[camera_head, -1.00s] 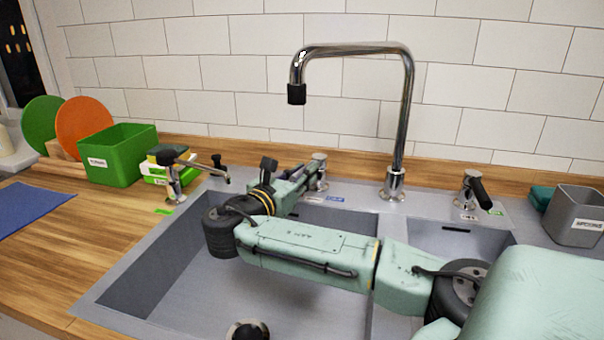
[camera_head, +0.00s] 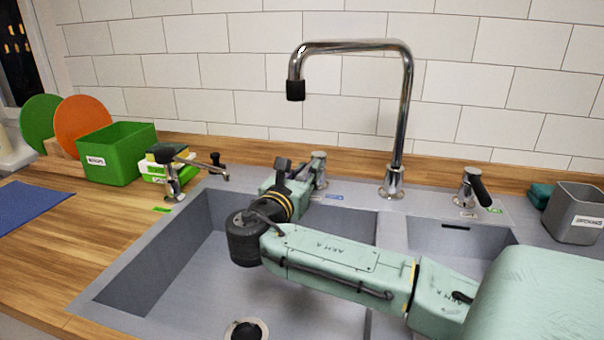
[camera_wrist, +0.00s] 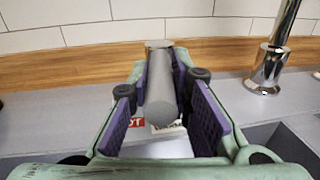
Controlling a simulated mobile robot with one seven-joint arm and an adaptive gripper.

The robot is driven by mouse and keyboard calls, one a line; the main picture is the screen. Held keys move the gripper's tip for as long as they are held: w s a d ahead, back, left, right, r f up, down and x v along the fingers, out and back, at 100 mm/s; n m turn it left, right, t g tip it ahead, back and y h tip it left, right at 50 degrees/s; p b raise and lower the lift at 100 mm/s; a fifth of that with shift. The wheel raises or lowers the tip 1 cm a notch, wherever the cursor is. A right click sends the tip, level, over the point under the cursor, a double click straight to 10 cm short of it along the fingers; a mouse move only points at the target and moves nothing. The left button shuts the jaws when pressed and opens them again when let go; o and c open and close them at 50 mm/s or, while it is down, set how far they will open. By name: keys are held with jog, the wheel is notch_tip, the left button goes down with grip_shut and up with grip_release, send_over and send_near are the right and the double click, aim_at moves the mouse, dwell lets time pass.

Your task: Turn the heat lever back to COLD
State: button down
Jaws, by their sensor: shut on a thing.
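The heat lever (camera_wrist: 163,104) is a grey rod that points toward the wrist camera between the purple pads of my gripper (camera_wrist: 165,88). My gripper is shut on it. A red label ending in "OT" (camera_wrist: 137,123) shows below the rod at its left, and a white label beside it is partly hidden by the rod. In the head view, my gripper (camera_head: 302,185) reaches the lever's chrome base (camera_head: 319,168) behind the sink. A blue label (camera_head: 334,197) lies on the rim just right of that base; its text is too small to read.
The tall chrome faucet (camera_head: 407,120) rises right of the lever. A second tap with a black handle (camera_head: 478,186) stands further right, beside a grey bin (camera_head: 578,214). A chrome fixture (camera_head: 172,178) and a green box (camera_head: 118,155) stand at left. My arm crosses above the sink basin (camera_head: 160,255).

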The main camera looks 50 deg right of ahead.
jog(key=shift+s+d+n+t+y, duration=0.15)
jog(key=shift+s+n+t+y, duration=0.2)
jog(key=shift+n+t, duration=0.35)
jog(key=c, duration=1.5)
grip_release()
jog(key=shift+o, duration=0.2)
jog(key=v, duration=1.2)
jog(key=shift+s+f, duration=0.1)
jog(key=shift+c, duration=0.5)
